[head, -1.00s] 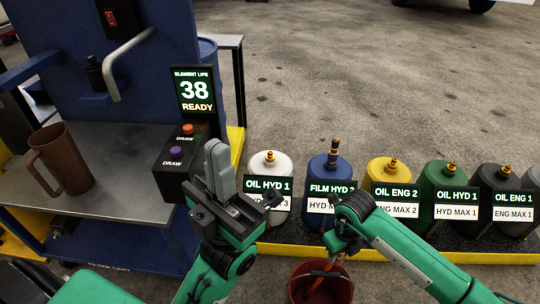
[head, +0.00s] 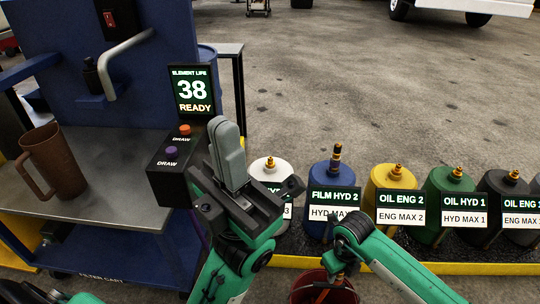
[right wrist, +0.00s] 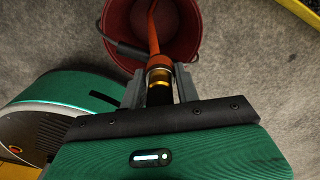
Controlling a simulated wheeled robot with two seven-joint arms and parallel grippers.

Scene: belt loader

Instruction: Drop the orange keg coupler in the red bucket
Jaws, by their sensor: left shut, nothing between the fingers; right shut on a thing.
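The red bucket (head: 298,292) stands on the floor at the bottom of the head view, cut off by the frame edge. In the right wrist view the bucket (right wrist: 182,32) opens just beyond my fingertips. My right gripper (right wrist: 159,88) is shut on the orange keg coupler (right wrist: 154,38), around its dark and brass part. The coupler's orange lever reaches out over the bucket's opening, and a dark handle sticks out to the left. In the head view my right gripper (head: 340,268) hides most of the coupler. My left gripper (head: 228,150) is shut and empty, near the draw box.
A row of kegs, including a blue one (head: 322,180) and a yellow one (head: 388,180), stands behind a yellow edge (head: 440,268). The filter cart (head: 110,190) with a brown mug (head: 55,165) and draw box (head: 178,165) is left.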

